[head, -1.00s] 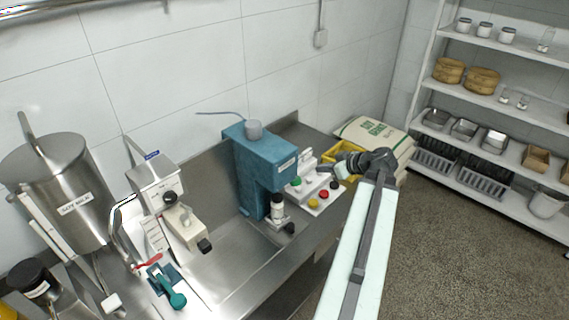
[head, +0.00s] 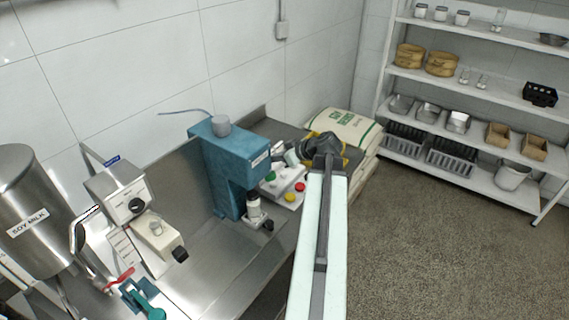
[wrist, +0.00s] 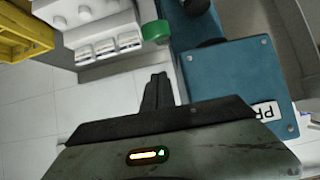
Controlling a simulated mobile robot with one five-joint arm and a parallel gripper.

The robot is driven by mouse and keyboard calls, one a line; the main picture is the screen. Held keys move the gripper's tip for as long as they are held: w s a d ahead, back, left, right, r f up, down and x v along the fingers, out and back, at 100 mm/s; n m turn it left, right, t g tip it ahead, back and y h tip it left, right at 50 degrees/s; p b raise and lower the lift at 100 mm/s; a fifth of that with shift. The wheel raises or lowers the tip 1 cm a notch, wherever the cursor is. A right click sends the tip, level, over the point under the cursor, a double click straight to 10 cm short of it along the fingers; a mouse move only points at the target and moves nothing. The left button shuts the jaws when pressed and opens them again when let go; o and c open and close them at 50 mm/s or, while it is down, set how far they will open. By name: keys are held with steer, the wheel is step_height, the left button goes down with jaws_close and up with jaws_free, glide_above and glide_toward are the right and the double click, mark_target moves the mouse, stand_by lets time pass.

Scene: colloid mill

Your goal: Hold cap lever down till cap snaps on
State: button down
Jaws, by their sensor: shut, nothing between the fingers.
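I cannot tell for sure which part is the cap lever. My gripper (wrist: 157,82) is shut and empty, its tips apart from the green end in the picture. In the head view my own wrist hides the fingertips.
A yellow crate (wrist: 25,30) and a stacked sack (head: 345,128) lie beyond. A steel soy milk tank (head: 30,210) stands left. The floor right of my arm is clear.

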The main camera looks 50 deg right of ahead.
mark_target(274, 173)
steer(key=w+f+b, duration=0.2)
steer(key=f, duration=0.1)
steer(key=shift+w+a+f, duration=0.1)
steer(key=shift+w+a, duration=0.05)
steer(key=shift+s+f+b, duration=0.35)
steer(key=shift+f+b, duration=0.3)
steer(key=shift+b, duration=0.1)
steer(key=shift+s+f+b, duration=0.35)
steer(key=shift+f+b, duration=0.15)
